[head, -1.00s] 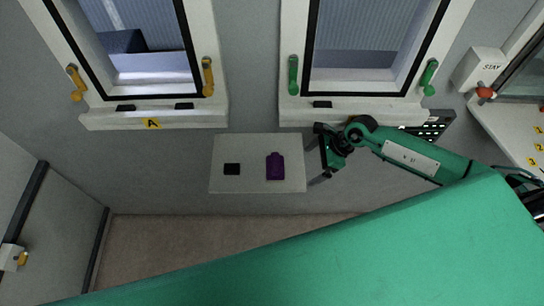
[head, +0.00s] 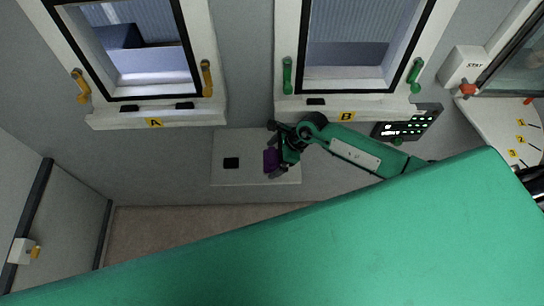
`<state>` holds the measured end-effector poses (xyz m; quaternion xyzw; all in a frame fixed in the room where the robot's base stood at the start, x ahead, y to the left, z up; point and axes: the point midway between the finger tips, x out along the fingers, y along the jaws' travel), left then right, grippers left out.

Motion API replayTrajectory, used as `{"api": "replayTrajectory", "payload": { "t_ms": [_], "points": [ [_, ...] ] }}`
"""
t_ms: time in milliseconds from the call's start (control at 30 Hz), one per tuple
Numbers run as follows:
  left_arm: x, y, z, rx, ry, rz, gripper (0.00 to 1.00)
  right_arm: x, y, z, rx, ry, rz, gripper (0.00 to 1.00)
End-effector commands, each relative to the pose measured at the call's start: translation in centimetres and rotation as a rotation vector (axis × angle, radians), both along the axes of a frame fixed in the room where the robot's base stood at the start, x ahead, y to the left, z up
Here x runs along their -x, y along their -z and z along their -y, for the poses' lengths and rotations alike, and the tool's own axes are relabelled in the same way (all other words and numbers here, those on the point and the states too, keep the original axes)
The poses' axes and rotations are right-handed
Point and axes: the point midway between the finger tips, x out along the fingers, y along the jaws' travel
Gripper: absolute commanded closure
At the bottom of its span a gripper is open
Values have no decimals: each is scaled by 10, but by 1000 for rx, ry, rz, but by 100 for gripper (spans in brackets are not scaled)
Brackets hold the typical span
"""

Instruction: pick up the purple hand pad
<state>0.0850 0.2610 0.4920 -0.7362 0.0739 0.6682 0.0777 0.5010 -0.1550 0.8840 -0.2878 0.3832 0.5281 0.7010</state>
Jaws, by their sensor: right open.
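The purple hand pad (head: 270,161) is on the small pale shelf (head: 235,143) below and between the two windows. My right gripper (head: 274,150) is at the pad, coming in from the right, and is open. Its fingers and wrist cover the pad's right part, so I cannot tell whether they touch it. My left gripper is not in view.
A small black pad (head: 231,163) lies on the shelf, left of the purple one. Above are window sills marked A (head: 154,123) and B (head: 347,117), with orange and green handles. A dark panel with lit buttons (head: 408,124) is on the right.

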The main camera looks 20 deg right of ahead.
Motion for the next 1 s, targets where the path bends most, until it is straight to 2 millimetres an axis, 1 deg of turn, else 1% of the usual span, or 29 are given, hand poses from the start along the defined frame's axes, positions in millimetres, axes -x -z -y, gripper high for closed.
{"api": "replayTrajectory", "payload": {
  "t_ms": [33,67,167,300,500,567,600,733,1000],
  "points": [
    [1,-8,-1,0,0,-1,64,-2,-5,-8,-2,-1,0,0],
    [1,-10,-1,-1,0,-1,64,-3,-5,-12,-2,0,1,0],
    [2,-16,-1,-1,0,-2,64,-4,3,-15,-1,1,-2,0],
    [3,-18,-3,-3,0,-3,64,-5,8,-16,0,1,-1,0],
    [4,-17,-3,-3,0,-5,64,-5,10,-16,-1,1,1,0],
    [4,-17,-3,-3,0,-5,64,-5,10,-16,-1,1,1,10],
    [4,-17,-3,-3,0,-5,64,-5,10,-16,-1,1,1,18],
    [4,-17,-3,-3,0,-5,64,-5,10,-16,-1,1,1,43],
    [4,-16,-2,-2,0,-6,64,-5,9,-16,-1,0,2,43]
  ]
}}
